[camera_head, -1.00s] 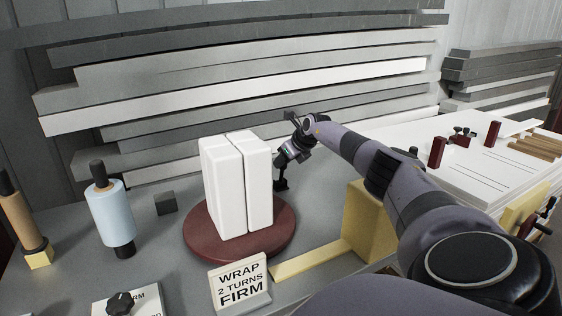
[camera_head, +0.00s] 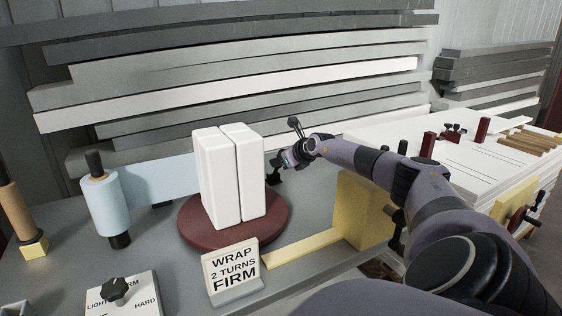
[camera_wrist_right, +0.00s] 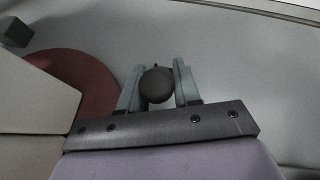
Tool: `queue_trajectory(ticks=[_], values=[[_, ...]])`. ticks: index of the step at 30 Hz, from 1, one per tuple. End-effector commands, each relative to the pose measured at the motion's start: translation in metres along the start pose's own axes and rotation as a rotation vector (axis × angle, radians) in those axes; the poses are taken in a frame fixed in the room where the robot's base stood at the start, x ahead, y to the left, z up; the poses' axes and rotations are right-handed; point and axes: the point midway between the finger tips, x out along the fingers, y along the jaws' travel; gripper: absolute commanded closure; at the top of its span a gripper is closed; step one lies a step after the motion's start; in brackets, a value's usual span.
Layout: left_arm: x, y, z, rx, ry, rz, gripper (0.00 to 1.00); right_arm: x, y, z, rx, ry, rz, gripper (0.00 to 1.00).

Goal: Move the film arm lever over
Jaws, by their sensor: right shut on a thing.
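My right gripper (camera_head: 277,166) is just right of two upright white blocks (camera_head: 230,175) on a round dark red turntable (camera_head: 190,236). In the right wrist view its fingers (camera_wrist_right: 158,88) are shut on a dark round knob (camera_wrist_right: 156,86), which looks like the film arm lever's. In the head view a dark part of the lever (camera_head: 273,179) shows below the fingers. A light blue film roll (camera_head: 105,205) stands upright at left. A strip of blue film (camera_head: 160,181) stretches from it to behind the blocks. My left gripper is out of view.
A sign reading "WRAP 2 TURNS FIRM" (camera_head: 232,270) stands in front of the turntable. A yellow block and bar (camera_head: 360,210) lie below my right arm. A knob panel (camera_head: 120,295) is front left. Stacked boards (camera_head: 240,75) are behind.

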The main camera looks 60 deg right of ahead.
Motion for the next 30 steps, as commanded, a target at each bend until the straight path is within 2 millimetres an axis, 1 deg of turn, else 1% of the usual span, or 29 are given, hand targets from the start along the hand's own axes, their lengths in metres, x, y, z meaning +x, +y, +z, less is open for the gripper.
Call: queue_trajectory(ticks=[11, 12, 13, 14, 24, 30], values=[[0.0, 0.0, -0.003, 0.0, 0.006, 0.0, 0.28, 0.001, 0.001, -0.002, -0.002, 0.002, 0.002, 1.0], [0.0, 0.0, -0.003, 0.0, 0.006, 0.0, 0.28, 0.001, 0.002, -0.003, -0.002, 0.003, 0.002, 0.61], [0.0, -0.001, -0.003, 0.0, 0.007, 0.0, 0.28, 0.001, 0.002, -0.003, -0.002, 0.003, 0.002, 0.52], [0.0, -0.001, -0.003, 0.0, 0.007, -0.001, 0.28, 0.001, 0.002, -0.003, -0.002, 0.003, 0.002, 0.47], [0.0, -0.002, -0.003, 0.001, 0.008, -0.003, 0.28, -0.001, 0.0, -0.002, -0.002, 0.001, -0.001, 0.47], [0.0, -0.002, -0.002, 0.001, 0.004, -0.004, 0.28, -0.013, -0.002, -0.001, -0.006, 0.001, -0.003, 0.47]])
